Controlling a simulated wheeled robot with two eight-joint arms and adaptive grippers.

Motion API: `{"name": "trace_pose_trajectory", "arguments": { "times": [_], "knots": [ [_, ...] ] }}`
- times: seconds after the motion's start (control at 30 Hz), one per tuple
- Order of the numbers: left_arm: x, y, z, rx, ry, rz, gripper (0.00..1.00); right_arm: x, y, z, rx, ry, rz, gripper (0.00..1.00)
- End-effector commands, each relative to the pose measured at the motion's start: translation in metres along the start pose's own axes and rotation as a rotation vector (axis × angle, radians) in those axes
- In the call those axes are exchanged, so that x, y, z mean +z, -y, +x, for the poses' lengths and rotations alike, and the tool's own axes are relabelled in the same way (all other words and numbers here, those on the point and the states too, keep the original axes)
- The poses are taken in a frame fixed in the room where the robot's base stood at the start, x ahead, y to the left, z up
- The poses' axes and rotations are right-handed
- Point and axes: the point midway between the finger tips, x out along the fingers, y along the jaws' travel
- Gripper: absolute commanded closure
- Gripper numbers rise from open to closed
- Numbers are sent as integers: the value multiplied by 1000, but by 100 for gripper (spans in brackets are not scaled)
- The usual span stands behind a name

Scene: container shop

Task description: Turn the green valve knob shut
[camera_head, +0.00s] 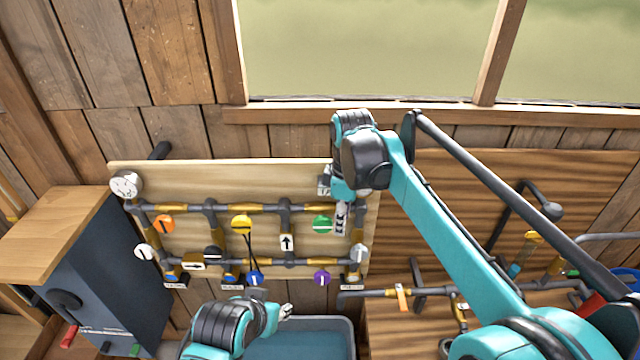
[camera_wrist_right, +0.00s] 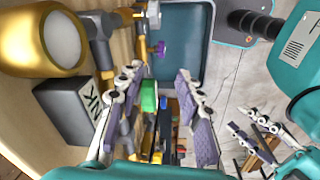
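The green valve knob (camera_head: 322,224) is a round knob with a white mark on the pipe panel (camera_head: 265,181), in the upper pipe row at right. My right gripper (camera_head: 342,216) is just right of it, close to the panel. In the right wrist view, the green knob (camera_wrist_right: 148,95) shows between the spread fingers of my right gripper (camera_wrist_right: 158,74), nearer the left finger. Contact cannot be told. My left gripper (camera_head: 286,312) is low in front of the panel, away from the knob; its fingers (camera_wrist_right: 240,120) look apart and empty in the wrist view.
Orange (camera_head: 163,224), yellow (camera_head: 241,224), blue (camera_head: 254,278) and purple (camera_head: 321,278) knobs sit on the same panel. A gauge (camera_head: 126,184) is at its upper left corner. A blue-grey bin (camera_head: 345,325) stands below. A dark cabinet (camera_head: 110,275) is at left.

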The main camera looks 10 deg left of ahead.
Motion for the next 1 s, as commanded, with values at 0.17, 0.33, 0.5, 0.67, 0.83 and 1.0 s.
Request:
{"name": "trace_pose_trajectory", "arguments": {
  "times": [0.17, 0.33, 0.5, 0.67, 0.83, 1.0],
  "knots": [
    [-29, 0, -41, 0, 0, 0, 60, -41, -12, -36, -57, 22, -175, 64],
    [-36, 0, -51, 0, 0, 0, 60, -57, -14, -41, -83, 31, -252, 64],
    [-37, 0, -52, 0, 0, 0, 60, -58, -13, -22, -87, 33, -264, 64],
    [-39, 0, -55, 0, 0, 0, 60, -57, -10, 5, -86, 32, -263, 64],
    [-41, 0, -58, 0, 0, 0, 60, -56, -9, 27, -86, 32, -262, 64],
    [-42, 0, -58, 0, 0, 0, 60, -55, -8, 37, -86, 32, -261, 64]
  ]
}}
